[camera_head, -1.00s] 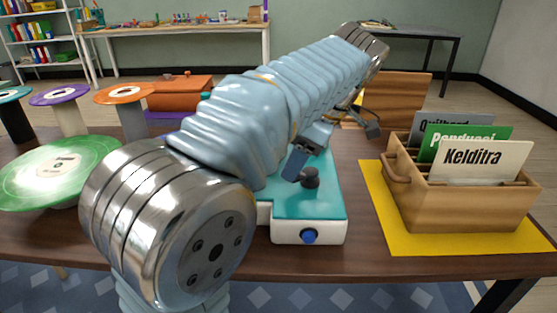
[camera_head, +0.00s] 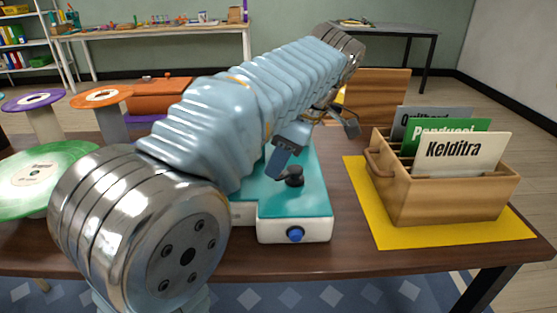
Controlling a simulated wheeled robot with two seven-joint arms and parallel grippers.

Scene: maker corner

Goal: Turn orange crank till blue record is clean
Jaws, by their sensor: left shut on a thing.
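A white machine with a teal top (camera_head: 315,200) stands on the table. It has a blue knob (camera_head: 295,234) in front and a black post (camera_head: 295,178) on top. My left arm crosses in front and hides much of it. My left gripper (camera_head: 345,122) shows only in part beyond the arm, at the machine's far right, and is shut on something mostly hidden. A small yellow-orange patch beside it may be the orange crank; I cannot make out its shape. No blue record can be seen; the area behind my arm is hidden. My right gripper is not in view.
A wooden crate (camera_head: 440,203) with several name cards sits on a yellow mat (camera_head: 400,240) at right. A green record (camera_head: 70,160) is at left, behind it purple (camera_head: 33,101) and orange (camera_head: 101,97) discs on stands. An orange box (camera_head: 165,98) stands farther back.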

